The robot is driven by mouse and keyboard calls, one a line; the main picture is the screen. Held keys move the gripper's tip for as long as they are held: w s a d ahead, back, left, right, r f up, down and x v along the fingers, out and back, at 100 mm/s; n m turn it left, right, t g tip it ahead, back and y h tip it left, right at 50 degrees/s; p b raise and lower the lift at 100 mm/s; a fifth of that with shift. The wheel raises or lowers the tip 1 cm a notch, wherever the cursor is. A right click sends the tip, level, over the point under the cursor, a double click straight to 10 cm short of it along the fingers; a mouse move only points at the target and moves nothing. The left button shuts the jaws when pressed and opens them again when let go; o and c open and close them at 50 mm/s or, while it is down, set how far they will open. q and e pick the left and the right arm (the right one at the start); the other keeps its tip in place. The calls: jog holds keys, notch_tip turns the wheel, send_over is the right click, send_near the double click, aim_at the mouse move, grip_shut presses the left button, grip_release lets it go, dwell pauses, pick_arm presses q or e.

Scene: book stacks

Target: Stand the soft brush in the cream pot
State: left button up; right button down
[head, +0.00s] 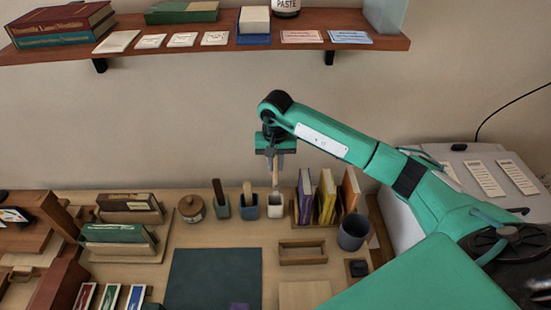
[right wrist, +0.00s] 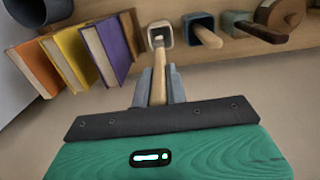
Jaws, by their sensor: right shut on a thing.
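The soft brush (head: 276,179) has a pale wooden handle and points down, close to upright. My right gripper (head: 276,152) is shut on its upper part, above the row of pots. The cream pot (head: 275,212) stands on the desk directly below. In the right wrist view, the brush (right wrist: 159,88) runs from between the fingers of my right gripper (right wrist: 158,95) to the mouth of the cream pot (right wrist: 153,27). Its lower end appears at or just inside the opening; how deep, I cannot tell. My left gripper is not in view.
A blue pot (head: 249,212) and a grey-green pot (head: 221,211), each with a handled tool, stand left of the cream pot. Upright books (head: 326,196) stand close on its right. A dark cup (head: 353,232) and a wooden tray (head: 303,261) are nearer. A shelf (head: 220,48) hangs above.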

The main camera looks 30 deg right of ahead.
aim_at(276, 182)
jog(key=shift+f, duration=1.15)
notch_tip(276, 182, down, 3)
jog(key=b, duration=0.3)
jog(key=shift+f+b, duration=1.7)
jog(key=shift+b, duration=0.3)
